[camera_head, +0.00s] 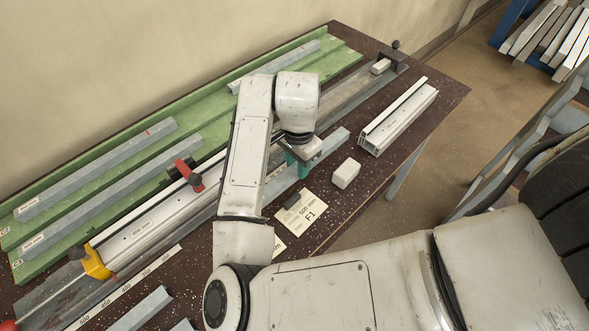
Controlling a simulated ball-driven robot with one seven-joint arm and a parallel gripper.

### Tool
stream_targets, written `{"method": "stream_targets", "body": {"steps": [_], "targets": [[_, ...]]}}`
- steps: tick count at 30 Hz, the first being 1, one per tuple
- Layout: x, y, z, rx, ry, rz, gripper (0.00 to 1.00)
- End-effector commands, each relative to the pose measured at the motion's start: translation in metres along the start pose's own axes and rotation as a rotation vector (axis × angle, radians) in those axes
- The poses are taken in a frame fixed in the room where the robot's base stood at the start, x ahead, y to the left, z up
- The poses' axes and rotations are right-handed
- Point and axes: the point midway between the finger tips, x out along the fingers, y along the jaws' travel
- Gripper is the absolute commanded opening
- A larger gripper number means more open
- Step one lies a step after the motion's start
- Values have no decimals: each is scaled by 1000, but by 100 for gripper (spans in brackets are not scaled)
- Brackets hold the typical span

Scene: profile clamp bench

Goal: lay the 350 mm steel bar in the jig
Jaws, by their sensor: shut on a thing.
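My gripper (299,168), with teal fingers, is shut on a grey steel bar (330,143) over the right side of the bench. The bar slants from upper right to lower left, and my arm hides part of it. I cannot read its length, nor tell whether it touches the bench. The jig (352,88) is a long metal channel to the left of the bar, with a dark end stop (395,57) at its far end. A long pale profile (140,232) lies along its near part. My arm covers the jig's middle.
A green rack (40,255) on the left holds several grey bars (100,168). A red-handled clamp (188,174) and a yellow clamp (95,262) stand along the jig. A white block (345,173), a 500 mm card (302,215) and a white profile (398,115) lie to the right.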

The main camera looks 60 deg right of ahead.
Motion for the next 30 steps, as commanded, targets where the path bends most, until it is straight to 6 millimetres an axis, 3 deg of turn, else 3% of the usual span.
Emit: {"method": "stream_targets", "body": {"steps": [13,26,27,30], "targets": [[39,-11,0,-2,0,0,0],[47,-11,0,-1,0,0,0],[46,-11,0,-1,0,0,35],[46,-11,0,-1,0,0,44]]}}
